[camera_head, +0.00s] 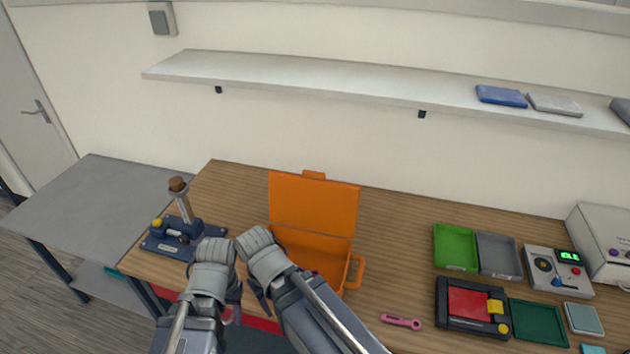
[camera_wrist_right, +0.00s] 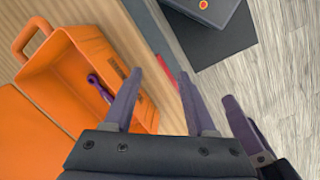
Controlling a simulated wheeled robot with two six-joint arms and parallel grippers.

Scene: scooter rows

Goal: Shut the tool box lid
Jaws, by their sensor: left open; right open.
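The orange tool box stands on the wooden bench, its lid (camera_head: 313,207) open and standing up at the back. The front part of its body (camera_head: 322,246) is partly hidden by my arms; a carry handle (camera_head: 357,272) shows at its right. In the right wrist view the box body (camera_wrist_right: 62,68) holds a purple tool (camera_wrist_right: 101,89), and part of the lid (camera_wrist_right: 28,128) shows at lower left. My right gripper (camera_wrist_right: 160,92) is open and empty by the box's edge. My left gripper (camera_head: 236,300) is open, left of the box and beside my right one.
A blue device with a corked tube (camera_head: 182,205) stands left of the box. A pink tool (camera_head: 401,321), green tray (camera_head: 455,247), grey tray (camera_head: 498,255) and red-and-black case (camera_head: 472,306) lie to the right. A wall shelf (camera_head: 300,75) runs above. Bench behind the lid is clear.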

